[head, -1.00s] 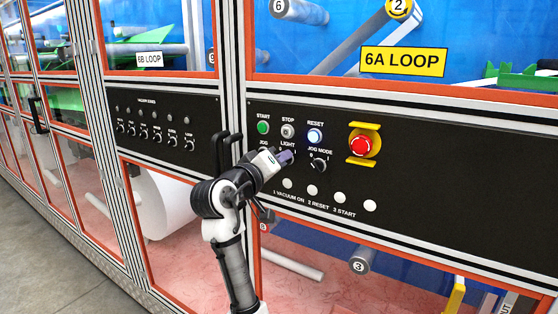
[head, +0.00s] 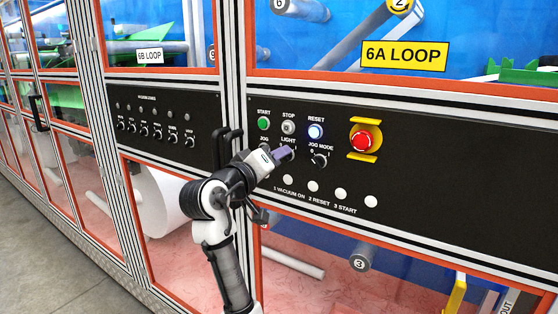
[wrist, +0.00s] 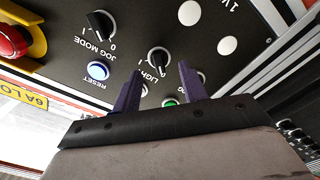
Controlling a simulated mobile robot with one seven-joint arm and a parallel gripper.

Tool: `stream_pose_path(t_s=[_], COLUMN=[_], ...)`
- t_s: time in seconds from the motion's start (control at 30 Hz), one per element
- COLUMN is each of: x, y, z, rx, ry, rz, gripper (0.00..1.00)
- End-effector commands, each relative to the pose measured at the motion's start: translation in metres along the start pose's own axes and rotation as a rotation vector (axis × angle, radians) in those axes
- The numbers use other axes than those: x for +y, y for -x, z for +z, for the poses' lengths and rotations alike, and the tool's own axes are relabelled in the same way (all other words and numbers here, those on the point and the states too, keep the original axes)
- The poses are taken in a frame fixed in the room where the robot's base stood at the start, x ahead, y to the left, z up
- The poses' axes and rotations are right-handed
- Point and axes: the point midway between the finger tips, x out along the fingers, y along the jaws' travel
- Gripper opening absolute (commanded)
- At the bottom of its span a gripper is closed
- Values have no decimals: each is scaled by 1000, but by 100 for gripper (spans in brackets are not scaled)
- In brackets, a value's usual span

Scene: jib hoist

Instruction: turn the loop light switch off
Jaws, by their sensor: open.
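The light switch (wrist: 158,61) is a black rotary knob with a silvery ring on the black 6A loop panel, seen in the wrist view with its LIGHT label beside it. Its pointer setting is too small to tell. My gripper (wrist: 157,74) is open. Its two purple fingers point at the panel, one to each side of the knob, with the fingertips close to it. I cannot tell whether they touch it. In the head view my gripper (head: 288,152) covers the light switch, just below the LIGHT label.
The jog mode knob (head: 320,160) is close on the right. The green start (head: 264,123), stop (head: 288,127) and lit reset (head: 315,131) buttons sit above. A red emergency stop (head: 363,141) with a yellow guard is further right. Several white buttons (head: 314,186) lie below.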

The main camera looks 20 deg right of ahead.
Motion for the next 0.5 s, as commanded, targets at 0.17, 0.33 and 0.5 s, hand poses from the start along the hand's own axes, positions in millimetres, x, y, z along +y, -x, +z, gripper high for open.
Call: stream_pose_path(t_s=[0.17, 0.33, 0.5], x=[-3, -2, -1], y=[43, 80, 104], z=[2, 1, 1], rx=[5, 4, 2], ry=[-3, -3, -1], rz=[0, 0, 0], gripper=[43, 43, 43])
